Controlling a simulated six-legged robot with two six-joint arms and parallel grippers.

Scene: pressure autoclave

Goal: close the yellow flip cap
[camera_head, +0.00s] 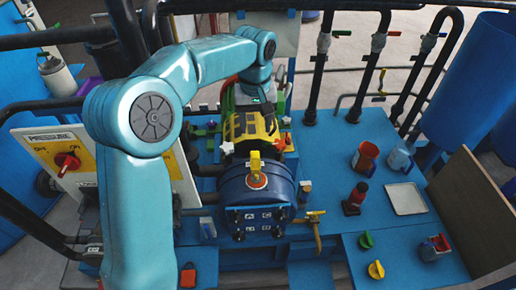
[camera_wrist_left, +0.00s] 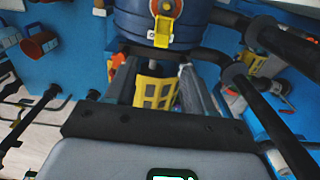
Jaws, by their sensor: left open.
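The yellow flip cap (camera_head: 255,161) stands on top of the blue vessel (camera_head: 240,197), behind an orange ring on the vessel. It looks raised off the ring. In the left wrist view the cap (camera_wrist_left: 161,33) shows at the top, on the side of the ring nearest my gripper. My left gripper (camera_head: 250,132) is behind the vessel in the head view, pointing toward it. Its grey fingers (camera_wrist_left: 158,82) are apart in the wrist view, and the cap lies beyond them with a gap. A yellow slotted part (camera_wrist_left: 154,93) shows between the fingers. My right gripper is not seen.
A red mug (camera_head: 365,158), a dark red bottle (camera_head: 355,198) and a white tray (camera_head: 406,198) stand right of the vessel on the blue deck. A panel with a red knob (camera_head: 67,161) is at left. Black pipes (camera_wrist_left: 280,125) run close beside my gripper.

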